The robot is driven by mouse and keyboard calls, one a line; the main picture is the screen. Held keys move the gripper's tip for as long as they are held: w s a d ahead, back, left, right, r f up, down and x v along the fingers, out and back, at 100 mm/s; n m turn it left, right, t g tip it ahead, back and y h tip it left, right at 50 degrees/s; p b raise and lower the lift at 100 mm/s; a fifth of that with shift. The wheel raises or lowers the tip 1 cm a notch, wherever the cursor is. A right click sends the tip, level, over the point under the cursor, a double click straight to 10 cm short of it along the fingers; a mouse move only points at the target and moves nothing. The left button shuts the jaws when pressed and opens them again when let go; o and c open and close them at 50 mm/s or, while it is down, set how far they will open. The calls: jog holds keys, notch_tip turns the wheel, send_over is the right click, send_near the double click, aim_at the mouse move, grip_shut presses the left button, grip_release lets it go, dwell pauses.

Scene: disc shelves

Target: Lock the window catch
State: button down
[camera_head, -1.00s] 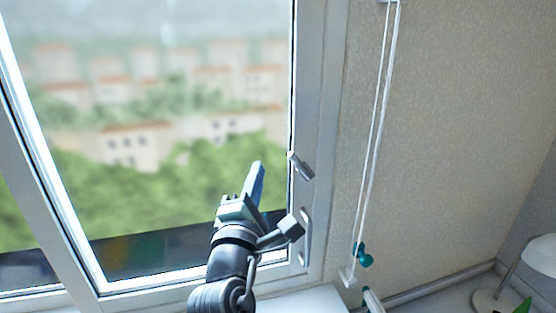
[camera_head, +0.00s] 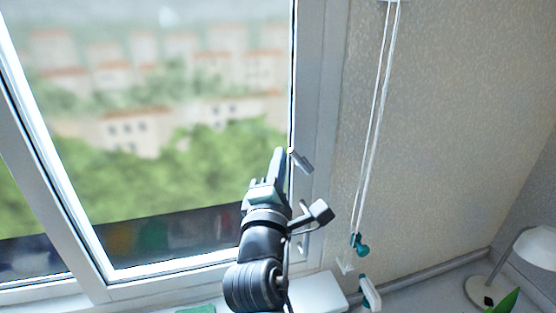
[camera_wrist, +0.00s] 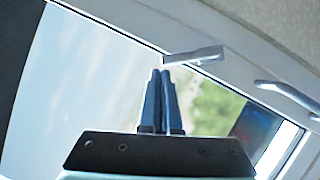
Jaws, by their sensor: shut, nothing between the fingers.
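The window catch (camera_head: 301,161) is a small grey lever on the right-hand frame of the window, tilted in the body camera view. In the wrist view the catch (camera_wrist: 194,56) lies just beyond and slightly right of the fingertips. My gripper (camera_head: 279,152) is shut and empty, its tips pointing up just left of the catch. In the wrist view my gripper (camera_wrist: 160,74) shows two fingers together. They look close to the catch, but I cannot tell whether they touch it.
The window handle (camera_wrist: 288,95) is on the same frame, to the right in the wrist view. White blind cords (camera_head: 376,130) hang on the wall right of the window, with a teal cord end (camera_head: 359,244). A white lamp (camera_head: 538,250) stands at the lower right.

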jog(key=shift+d+r+m+g+p, duration=0.2)
jog(key=shift+r+m+g+p, duration=0.1)
jog(key=shift+r+m+p, duration=0.25)
jog(key=shift+w+d+r+m+g+p, duration=0.2)
jog(key=shift+d+r+m+g+p, duration=0.15)
jog(key=shift+d+m+p, duration=0.45)
jog(key=shift+w+d+r+m+g+p, duration=0.3)
jog(key=shift+m+p, duration=0.25)
jog(key=shift+p, duration=0.6)
jog(key=shift+w+d+r+m+g+p, duration=0.1)
jog(key=shift+d+r+m+g+p, duration=0.2)
jog(key=shift+d+m+p, duration=0.5)
jog(key=shift+a, duration=0.15)
